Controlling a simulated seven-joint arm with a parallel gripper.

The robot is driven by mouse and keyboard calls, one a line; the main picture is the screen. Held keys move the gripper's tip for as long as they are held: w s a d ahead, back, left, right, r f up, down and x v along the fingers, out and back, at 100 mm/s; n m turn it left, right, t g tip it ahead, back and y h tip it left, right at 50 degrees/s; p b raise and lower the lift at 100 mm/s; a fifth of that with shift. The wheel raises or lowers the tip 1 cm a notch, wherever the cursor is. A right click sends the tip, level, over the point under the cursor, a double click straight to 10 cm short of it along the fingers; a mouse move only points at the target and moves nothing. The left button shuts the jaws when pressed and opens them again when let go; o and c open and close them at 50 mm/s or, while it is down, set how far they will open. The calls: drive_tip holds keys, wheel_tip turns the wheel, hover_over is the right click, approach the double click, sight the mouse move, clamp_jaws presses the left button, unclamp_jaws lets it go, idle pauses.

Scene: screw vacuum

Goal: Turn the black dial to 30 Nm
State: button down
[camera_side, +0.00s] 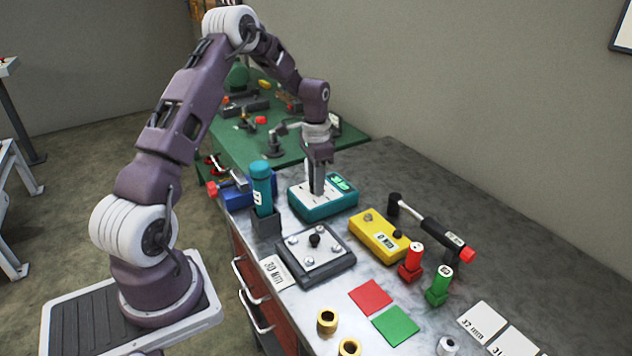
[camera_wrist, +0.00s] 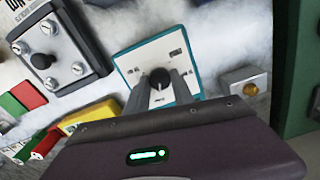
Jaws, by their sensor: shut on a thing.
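The teal box (camera_side: 318,210) with a white top plate and a green-lit display (camera_side: 340,183) stands on the metal bench. In the wrist view the teal box (camera_wrist: 127,68) lies under my gripper, and its round black dial (camera_wrist: 159,77) is at the fingertips. My gripper (camera_side: 316,191) points straight down over the teal box and is shut on the black dial. In the side view the fingers hide the dial. The display's digits and the dial's setting are too small to read. A white card (camera_side: 277,271) marked 30 NM lies at the bench's front edge.
A grey plate with screws (camera_side: 318,257), a teal bottle-shaped tool (camera_side: 261,183) in a holder and a yellow box (camera_side: 378,236) stand close around the teal box.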

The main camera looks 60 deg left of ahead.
idle(0.3)
drive_tip(key=c, duration=1.1)
unclamp_jaws()
drive_tip(key=shift+r, duration=0.1)
